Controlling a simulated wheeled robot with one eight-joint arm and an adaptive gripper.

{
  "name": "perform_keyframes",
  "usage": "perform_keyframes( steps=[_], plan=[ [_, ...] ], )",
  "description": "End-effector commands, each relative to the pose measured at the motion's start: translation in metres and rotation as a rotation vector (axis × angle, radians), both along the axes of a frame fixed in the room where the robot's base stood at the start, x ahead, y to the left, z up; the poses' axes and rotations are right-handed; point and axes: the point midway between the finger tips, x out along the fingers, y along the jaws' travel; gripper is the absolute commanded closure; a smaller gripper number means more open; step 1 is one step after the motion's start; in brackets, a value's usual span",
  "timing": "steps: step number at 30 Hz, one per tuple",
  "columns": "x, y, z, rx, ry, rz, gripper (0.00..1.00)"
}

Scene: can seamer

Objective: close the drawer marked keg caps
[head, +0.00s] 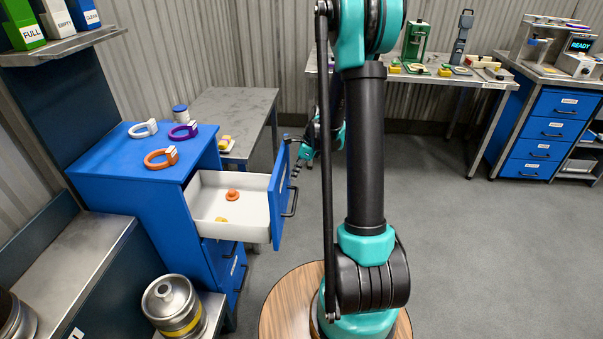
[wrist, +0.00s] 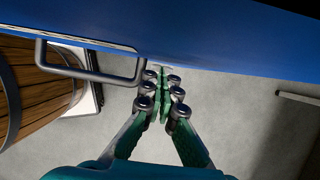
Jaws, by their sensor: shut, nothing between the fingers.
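The top drawer (head: 205,185) of a blue cabinet (head: 140,195) is pulled out to the right in the head view. It is white inside and holds an orange cap-like piece and a yellowish one. Its blue front (head: 279,190) carries a dark bar handle (head: 291,200); I cannot read its label. My gripper (head: 297,168) is by the far end of that front, partly hidden by my arm. In the wrist view my gripper (wrist: 162,82) is shut and empty, its tips close to a blue front (wrist: 190,45), right of the handle (wrist: 95,75). I cannot tell whether they touch.
Lower drawers (head: 227,258) of the cabinet look shut. Orange, purple and white rings lie on its top. A steel keg (head: 171,305) stands in front, and a grey table (head: 235,108) stands behind. Open grey floor (head: 450,230) lies to the right.

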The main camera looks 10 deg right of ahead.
Motion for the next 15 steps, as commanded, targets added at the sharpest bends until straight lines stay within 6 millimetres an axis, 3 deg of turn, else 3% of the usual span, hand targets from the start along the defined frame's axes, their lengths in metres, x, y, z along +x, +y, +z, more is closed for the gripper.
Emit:
perform_keyframes(
  steps=[15],
  plan=[
    [0.0022, 0.0061, 0.0002, 0.000, -0.001, 0.002, 1.00]
  ],
)
